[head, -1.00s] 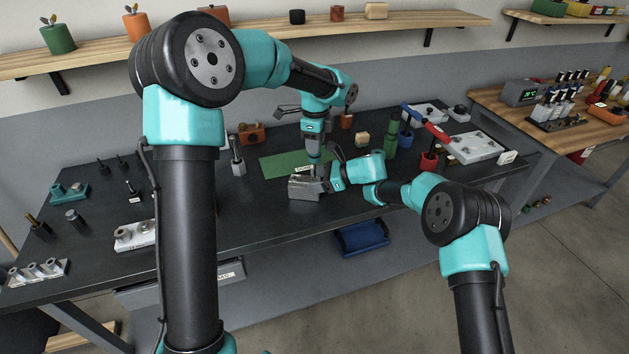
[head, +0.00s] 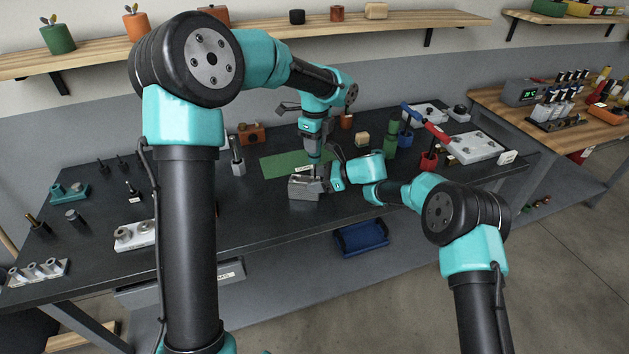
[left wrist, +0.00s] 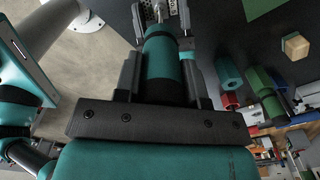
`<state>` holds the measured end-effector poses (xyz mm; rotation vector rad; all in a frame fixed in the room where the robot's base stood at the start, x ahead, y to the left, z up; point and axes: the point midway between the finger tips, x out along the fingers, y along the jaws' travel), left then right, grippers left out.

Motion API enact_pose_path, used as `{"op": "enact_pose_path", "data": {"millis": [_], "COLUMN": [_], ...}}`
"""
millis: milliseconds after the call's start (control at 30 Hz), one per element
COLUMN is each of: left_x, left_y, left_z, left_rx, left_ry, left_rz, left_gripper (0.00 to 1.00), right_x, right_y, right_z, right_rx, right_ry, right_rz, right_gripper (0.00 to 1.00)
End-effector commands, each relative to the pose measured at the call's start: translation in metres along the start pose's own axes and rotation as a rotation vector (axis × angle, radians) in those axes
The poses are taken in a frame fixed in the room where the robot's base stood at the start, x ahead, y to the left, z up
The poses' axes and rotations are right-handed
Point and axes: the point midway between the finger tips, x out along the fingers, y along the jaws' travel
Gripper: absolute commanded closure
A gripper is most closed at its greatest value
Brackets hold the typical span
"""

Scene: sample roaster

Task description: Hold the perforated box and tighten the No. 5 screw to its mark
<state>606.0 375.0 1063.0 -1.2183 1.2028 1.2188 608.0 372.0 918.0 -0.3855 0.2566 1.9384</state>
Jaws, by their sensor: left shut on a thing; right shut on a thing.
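The perforated box (head: 304,190), a small grey metal block, sits on the dark bench in front of the green mat. My right gripper (head: 326,184) is shut on its right side. My left gripper (head: 315,154) is above the box, pointing down. In the left wrist view it is shut around a teal cylindrical driver handle (left wrist: 163,55). The driver's thin shaft (left wrist: 159,13) runs toward the box, whose holed plates (left wrist: 178,15) show at the top edge. The screw, its No. 5 label and its mark are hidden or too small to tell.
The green mat (head: 285,164) lies behind the box. A white tray (head: 135,236) with round parts is at the left. The bench between tray and box is clear.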

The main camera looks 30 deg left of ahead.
Motion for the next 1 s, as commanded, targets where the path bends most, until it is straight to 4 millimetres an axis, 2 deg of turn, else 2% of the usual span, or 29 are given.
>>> {"op": "enact_pose_path", "data": {"millis": [167, 600, 1000], "left_x": [-0.002, -0.022, -0.025], "left_y": [0.0, 0.0, 0.0], "left_z": [0.0, 0.0, 0.0], "left_rx": [0.0, 0.0, 0.0], "left_ry": [0.0, 0.0, 0.0], "left_rz": [-0.001, -0.001, -0.001], "left_gripper": [1.0, 1.0, 1.0], "right_x": [0.0, 0.0, 0.0], "right_y": [0.0, 0.0, 0.0], "right_z": [0.0, 0.0, 0.0], "right_rx": [0.0, 0.0, 0.0], "right_ry": [0.0, 0.0, 0.0], "right_rz": [0.0, 0.0, 0.0], "right_gripper": [0.69, 0.69, 0.69]}}
